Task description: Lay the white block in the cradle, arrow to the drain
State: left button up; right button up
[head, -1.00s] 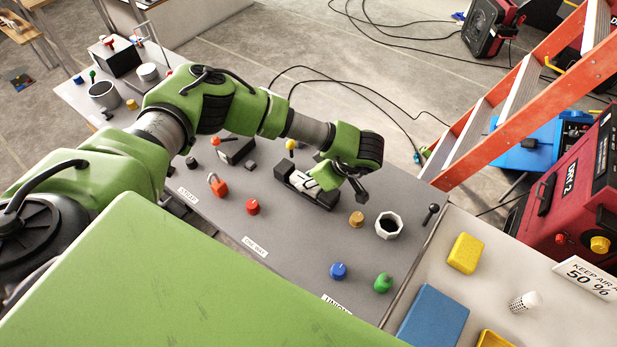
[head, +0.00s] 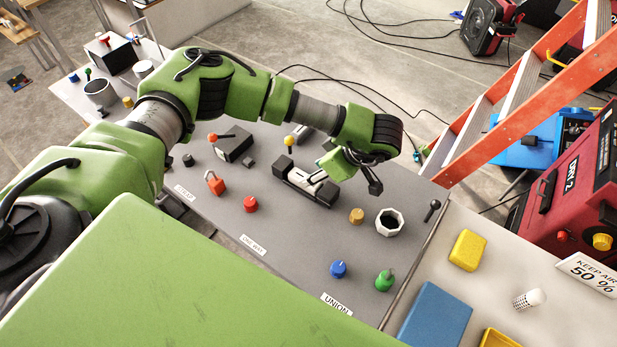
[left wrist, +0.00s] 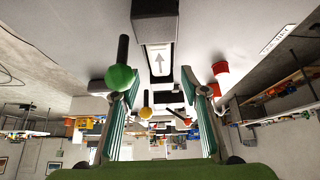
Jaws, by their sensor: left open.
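The white block (head: 304,178) lies in the black cradle (head: 326,196) on the grey bench, between its raised dark ends. In the left wrist view the block (left wrist: 160,64) shows a dark arrow on its top, pointing up the picture towards a dark cradle end. I cannot tell which end is the drain. My left gripper (head: 357,173) is open and empty, above and to the right of the cradle, apart from the block. Its two spread fingers show in the left wrist view (left wrist: 159,108). My right gripper is not in view.
A yellow-topped peg (head: 289,142) and a dark box with an orange lever (head: 235,143) stand near the cradle. A tan knob (head: 356,215) and a white octagonal cup (head: 389,222) are to its right.

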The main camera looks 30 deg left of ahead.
pick_arm(q)
jog(key=b+v, duration=0.2)
jog(key=v, duration=0.4)
jog(key=shift+d, duration=0.1)
jog(key=shift+d+r, duration=0.2)
jog(key=shift+r, duration=0.3)
